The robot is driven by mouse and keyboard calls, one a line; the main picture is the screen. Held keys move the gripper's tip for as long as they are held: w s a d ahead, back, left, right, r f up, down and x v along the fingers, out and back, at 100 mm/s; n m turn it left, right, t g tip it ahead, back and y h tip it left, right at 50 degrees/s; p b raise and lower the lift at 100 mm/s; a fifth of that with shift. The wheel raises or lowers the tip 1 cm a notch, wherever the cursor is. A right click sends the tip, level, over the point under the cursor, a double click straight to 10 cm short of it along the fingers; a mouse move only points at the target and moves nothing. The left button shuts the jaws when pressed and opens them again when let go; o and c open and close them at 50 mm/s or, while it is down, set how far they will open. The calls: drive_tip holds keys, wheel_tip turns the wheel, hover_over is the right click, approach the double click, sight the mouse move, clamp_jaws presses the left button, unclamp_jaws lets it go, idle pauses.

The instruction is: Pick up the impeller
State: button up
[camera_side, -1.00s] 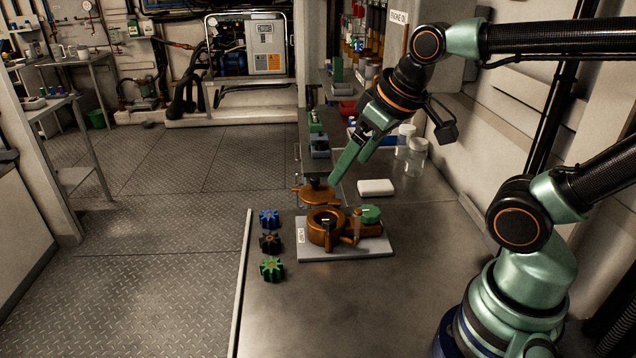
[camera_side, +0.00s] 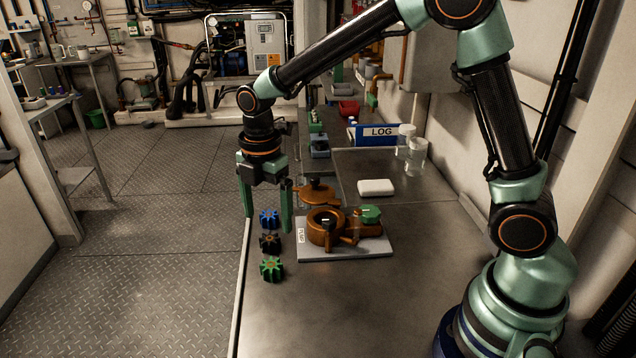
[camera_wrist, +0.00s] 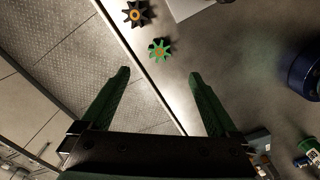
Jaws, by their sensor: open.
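Three star-shaped impellers lie in a row near the left edge of the bench in the side view: a blue impeller (camera_side: 269,219), a black impeller (camera_side: 270,243) and a green impeller (camera_side: 271,269). My gripper (camera_side: 268,224) points down, open and empty, with its fingers on either side of the blue impeller in the picture; its exact height is unclear. In the wrist view, the green impeller (camera_wrist: 159,49) and the black impeller (camera_wrist: 135,13) lie beyond the open fingertips of my gripper (camera_wrist: 158,74). The blue impeller does not show there.
An orange pump housing (camera_side: 327,228) with a green cap (camera_side: 368,214) sits on a light plate (camera_side: 345,252) right of the impellers. An orange cover (camera_side: 317,193) lies behind it. A white block (camera_side: 376,187) and clear jars stand farther back. The front bench is clear.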

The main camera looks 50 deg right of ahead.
sight(271, 264)
wheel_tip(271, 264, down, 12)
drive_tip(key=shift+w+a+f, duration=0.1)
drive_tip(key=shift+a+f, duration=0.05)
drive_tip(key=shift+f, duration=0.1)
idle(0.5)
drive_tip(key=shift+c, duration=0.3)
drive_tip(key=c, duration=1.4)
